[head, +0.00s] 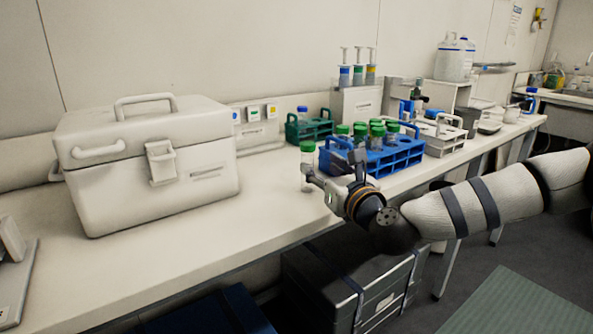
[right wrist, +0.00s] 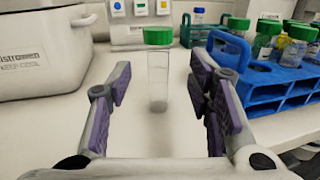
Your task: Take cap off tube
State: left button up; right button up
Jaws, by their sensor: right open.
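A clear tube (head: 307,171) with a green cap (head: 307,146) stands upright on the white bench, left of the blue rack. In the right wrist view the tube (right wrist: 158,82) and its green cap (right wrist: 158,36) are centred between the fingers and a little beyond them. My right gripper (head: 312,180) is open, with its fingers pointing at the tube; it also shows in the right wrist view (right wrist: 160,105). Nothing is held in it. The tube's lower part looks slightly cloudy. My left gripper is out of view.
A blue rack (head: 398,158) with several green-capped tubes stands just right of the gripper. A green rack (head: 310,129) stands behind. A large white cool box (head: 140,190) stands to the left. The bench front between box and tube is clear.

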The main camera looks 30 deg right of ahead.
aim_at(310, 164)
jog(key=w, duration=0.2)
jog(key=w+f, duration=0.1)
jog(key=w, duration=0.1)
jog(key=w+d, duration=0.1)
jog(key=w, duration=0.2)
jog(key=shift+f+b, duration=0.3)
jog(key=shift+b, duration=0.1)
jog(key=shift+w, duration=0.3)
jog(key=shift+r, duration=0.15)
jog(key=c, duration=1)
